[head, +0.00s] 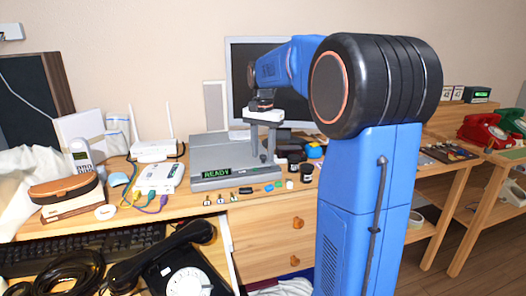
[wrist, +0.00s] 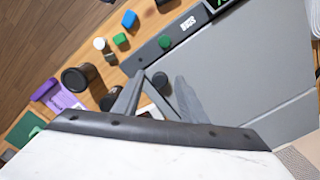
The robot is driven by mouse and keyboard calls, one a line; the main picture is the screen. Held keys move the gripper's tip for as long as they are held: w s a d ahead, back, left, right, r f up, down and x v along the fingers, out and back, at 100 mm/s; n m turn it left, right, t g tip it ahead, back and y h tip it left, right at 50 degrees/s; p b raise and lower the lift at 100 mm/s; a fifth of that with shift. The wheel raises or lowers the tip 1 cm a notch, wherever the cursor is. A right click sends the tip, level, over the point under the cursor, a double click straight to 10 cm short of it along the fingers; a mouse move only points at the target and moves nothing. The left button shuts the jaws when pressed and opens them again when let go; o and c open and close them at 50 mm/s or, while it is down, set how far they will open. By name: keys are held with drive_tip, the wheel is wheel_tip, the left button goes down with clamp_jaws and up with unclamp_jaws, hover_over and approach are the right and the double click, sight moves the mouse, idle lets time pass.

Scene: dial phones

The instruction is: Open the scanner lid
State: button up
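The scanner is a flat grey box on the desk, with its lid (head: 225,150) lying flat and closed. Its front edge carries a green READY display (head: 215,173). In the wrist view the grey lid (wrist: 255,75) fills the right side, and a green button (wrist: 165,42) shows on the front strip. My gripper (head: 263,158) points down at the right part of the scanner, near its front right edge. In the wrist view the gripper (wrist: 146,78) is over the front edge; contact cannot be told.
Black jars (head: 306,172) stand just right of the scanner, and small coloured blocks (head: 269,187) lie in front. A monitor (head: 237,80) stands behind. An old black telephone (head: 165,262) is in the front left.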

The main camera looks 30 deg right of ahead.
clamp_jaws()
drive_tip(key=shift+r, duration=0.1)
